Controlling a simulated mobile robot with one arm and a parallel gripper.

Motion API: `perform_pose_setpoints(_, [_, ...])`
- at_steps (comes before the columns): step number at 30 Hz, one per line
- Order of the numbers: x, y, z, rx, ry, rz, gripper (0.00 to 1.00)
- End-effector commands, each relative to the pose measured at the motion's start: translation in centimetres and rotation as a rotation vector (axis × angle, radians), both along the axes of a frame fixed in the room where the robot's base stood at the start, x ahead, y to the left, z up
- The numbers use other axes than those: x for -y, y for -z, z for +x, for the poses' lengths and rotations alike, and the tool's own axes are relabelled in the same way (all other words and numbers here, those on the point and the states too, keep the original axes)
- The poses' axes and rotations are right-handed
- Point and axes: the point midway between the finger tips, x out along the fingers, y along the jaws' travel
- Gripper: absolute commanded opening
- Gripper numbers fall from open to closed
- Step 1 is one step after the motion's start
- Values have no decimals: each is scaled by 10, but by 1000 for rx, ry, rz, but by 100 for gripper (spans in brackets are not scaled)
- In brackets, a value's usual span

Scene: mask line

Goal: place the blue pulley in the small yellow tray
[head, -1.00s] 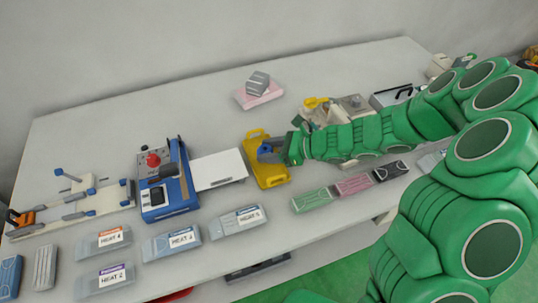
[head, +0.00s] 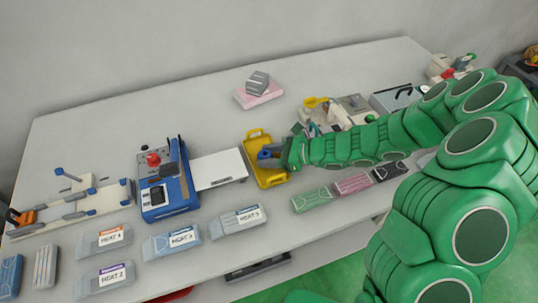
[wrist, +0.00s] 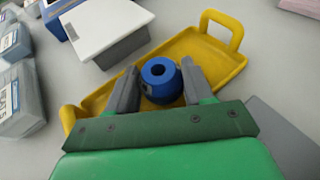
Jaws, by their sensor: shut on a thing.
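The blue pulley (wrist: 160,78) is a round blue piece with a hole in its middle. In the wrist view it sits between the two grey fingers of my gripper (wrist: 162,88), which is shut on it. The small yellow tray (wrist: 213,56) with raised handles lies directly beneath and around the pulley in that view. In the head view the pulley (head: 265,154) shows over the yellow tray (head: 257,136), beside my gripper (head: 278,155). I cannot tell whether the pulley touches the tray floor. My gripper hides part of the tray.
A white-topped box (head: 219,169) stands just left of the tray, and a blue machine (head: 166,185) stands beyond it. Several labelled boxes lie along the front edge. Green, pink and black packets (head: 352,183) lie to the right.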

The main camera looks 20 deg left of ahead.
Motion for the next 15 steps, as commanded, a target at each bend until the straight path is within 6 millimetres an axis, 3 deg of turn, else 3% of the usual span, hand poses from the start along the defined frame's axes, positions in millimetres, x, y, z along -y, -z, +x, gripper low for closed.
perform_pose_setpoints(1, [1, 12, -1, -8, 2, -23, 21])
perform_pose_setpoints(5, [2, 16, -2, -9, 1, -29, 21])
perform_pose_setpoints(6, [2, 17, -2, -10, 1, -31, 56])
perform_pose_setpoints(10, [3, 19, -3, -13, 1, -37, 76])
perform_pose_setpoints(15, [3, 22, -4, -17, 0, -42, 77])
